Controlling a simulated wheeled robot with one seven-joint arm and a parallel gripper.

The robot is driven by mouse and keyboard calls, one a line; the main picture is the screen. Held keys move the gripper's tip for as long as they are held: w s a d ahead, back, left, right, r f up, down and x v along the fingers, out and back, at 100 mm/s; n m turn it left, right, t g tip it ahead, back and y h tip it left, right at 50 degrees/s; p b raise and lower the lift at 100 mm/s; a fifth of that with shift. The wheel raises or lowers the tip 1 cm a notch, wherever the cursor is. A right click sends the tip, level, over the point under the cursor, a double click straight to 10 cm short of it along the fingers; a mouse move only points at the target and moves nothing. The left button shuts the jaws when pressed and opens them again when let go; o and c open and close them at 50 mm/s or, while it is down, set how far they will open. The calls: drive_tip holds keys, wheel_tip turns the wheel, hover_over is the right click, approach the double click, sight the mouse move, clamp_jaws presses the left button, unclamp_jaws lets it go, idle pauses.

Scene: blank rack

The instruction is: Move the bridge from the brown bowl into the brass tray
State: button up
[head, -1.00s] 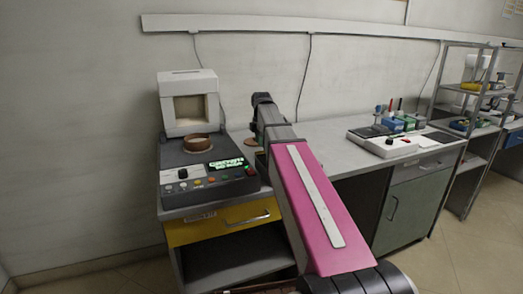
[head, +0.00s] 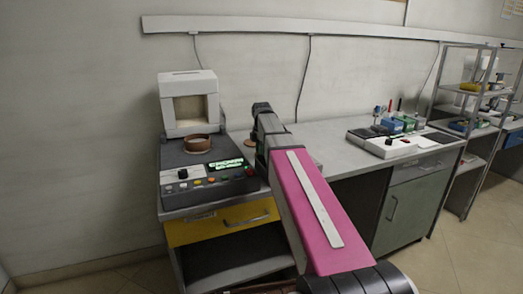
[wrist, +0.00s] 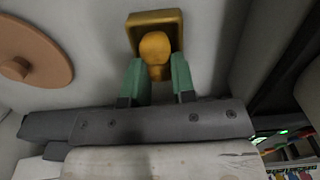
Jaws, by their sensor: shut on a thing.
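In the wrist view my gripper (wrist: 158,72) has two green fingertips shut on the bridge (wrist: 155,47), a rounded orange-yellow piece. The square brass tray (wrist: 134,22) lies directly beyond the bridge in this view, and its rim frames the bridge. I cannot tell whether the bridge touches the tray. In the head view the brown bowl (head: 197,144) sits on the dark platform of the furnace at left; its inside cannot be made out. My arm hides the fingertips, the bridge and the tray there.
A flat brown disc with a knob (wrist: 38,58) lies left of the tray on the grey bench (head: 335,150). The furnace (head: 190,105) stands left of my arm. A white device with blue and green blocks (head: 390,142) is farther right. The bench between is clear.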

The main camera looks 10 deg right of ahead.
drive_tip(key=shift+s+f, duration=0.3)
drive_tip(key=shift+f, duration=0.45)
drive_tip(key=o, duration=0.8)
drive_tip(key=shift+o, duration=0.5)
wheel_tip(320, 180, up, 13)
drive_tip(key=shift+w+r, duration=0.2)
drive_tip(key=shift+w, duration=0.1)
